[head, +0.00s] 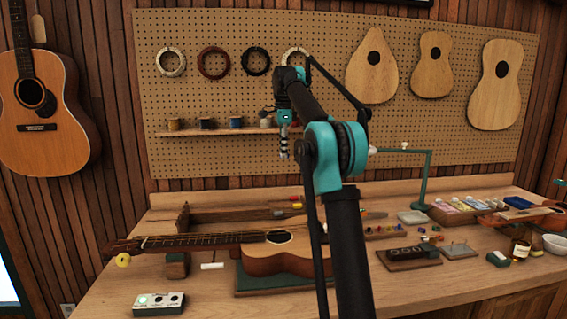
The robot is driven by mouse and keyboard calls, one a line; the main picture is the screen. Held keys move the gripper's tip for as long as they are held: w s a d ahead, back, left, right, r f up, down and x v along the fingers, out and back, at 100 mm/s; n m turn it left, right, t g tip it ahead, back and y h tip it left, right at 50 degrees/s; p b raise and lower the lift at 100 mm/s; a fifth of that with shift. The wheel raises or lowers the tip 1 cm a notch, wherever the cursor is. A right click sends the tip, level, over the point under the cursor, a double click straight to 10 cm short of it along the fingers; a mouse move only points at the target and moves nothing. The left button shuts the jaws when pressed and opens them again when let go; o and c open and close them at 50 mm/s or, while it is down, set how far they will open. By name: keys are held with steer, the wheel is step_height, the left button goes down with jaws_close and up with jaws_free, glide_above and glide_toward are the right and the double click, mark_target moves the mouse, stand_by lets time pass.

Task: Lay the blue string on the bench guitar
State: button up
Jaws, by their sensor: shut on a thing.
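The bench guitar (275,258) lies face up on a green mat, its neck pointing left across a wooden support. Several strings run along its neck. My gripper (284,154) is raised well above the guitar body, in front of the pegboard near the right end of the spool shelf. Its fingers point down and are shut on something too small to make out. A blue spool (236,122) stands on the shelf, left of my gripper. I cannot make out a loose blue string. My arm hides part of the guitar body's right side.
A switch box (158,304) stands at the front left of the bench. A dark block on a board (408,256), small trays and a second small instrument (525,212) stand to the right. A green lamp (427,178) rises behind. String coils and guitar tops hang on the pegboard.

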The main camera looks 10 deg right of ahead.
steer(key=shift+r, duration=2.85)
steer(key=shift+s, duration=0.1)
